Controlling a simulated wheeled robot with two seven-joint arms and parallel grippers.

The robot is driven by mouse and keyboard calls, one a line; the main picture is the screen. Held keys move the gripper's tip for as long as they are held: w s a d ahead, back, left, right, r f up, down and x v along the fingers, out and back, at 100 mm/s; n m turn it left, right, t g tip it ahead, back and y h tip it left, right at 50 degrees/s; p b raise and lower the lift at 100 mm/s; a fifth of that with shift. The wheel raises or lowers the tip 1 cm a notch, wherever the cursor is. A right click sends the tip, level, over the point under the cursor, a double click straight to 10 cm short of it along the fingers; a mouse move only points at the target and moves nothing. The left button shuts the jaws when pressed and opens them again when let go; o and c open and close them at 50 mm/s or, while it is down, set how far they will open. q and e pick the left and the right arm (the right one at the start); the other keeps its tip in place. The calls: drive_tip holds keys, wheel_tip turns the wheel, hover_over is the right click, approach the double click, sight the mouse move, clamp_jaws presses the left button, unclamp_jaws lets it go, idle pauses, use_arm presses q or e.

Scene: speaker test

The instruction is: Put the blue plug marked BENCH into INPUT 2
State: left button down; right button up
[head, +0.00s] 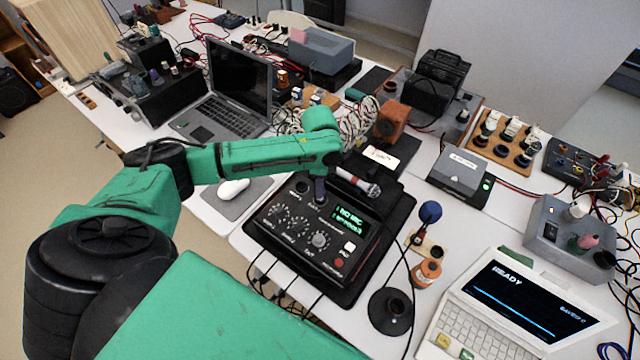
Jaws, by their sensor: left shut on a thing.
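My left gripper (321,180) points down at the back edge of a black box with knobs and a green-lit display (312,230). It is shut on a small dark blue plug (320,191), mostly hidden by the gripper; no marking on it is readable. The plug is at the box's top panel, close to the right of a round dark socket (302,186). I cannot tell whether it is seated in a socket or just above one. The socket labels are too small to read. My right gripper is not in view.
A silver-headed microphone (358,184) lies just right of the gripper. A blue-headed microphone (430,212) and an orange roll (427,272) stand to the right. A laptop (225,95), a mouse (233,188) and a white READY computer (515,310) surround the box. Loose cables cross the table.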

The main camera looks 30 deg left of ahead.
use_arm(q)
drive_tip(key=c, duration=0.6)
unclamp_jaws()
wheel_tip(320, 180, up, 15)
drive_tip(key=b, duration=0.1)
drive_tip(key=shift+f, duration=0.2)
drive_tip(key=shift+s+f, duration=0.1)
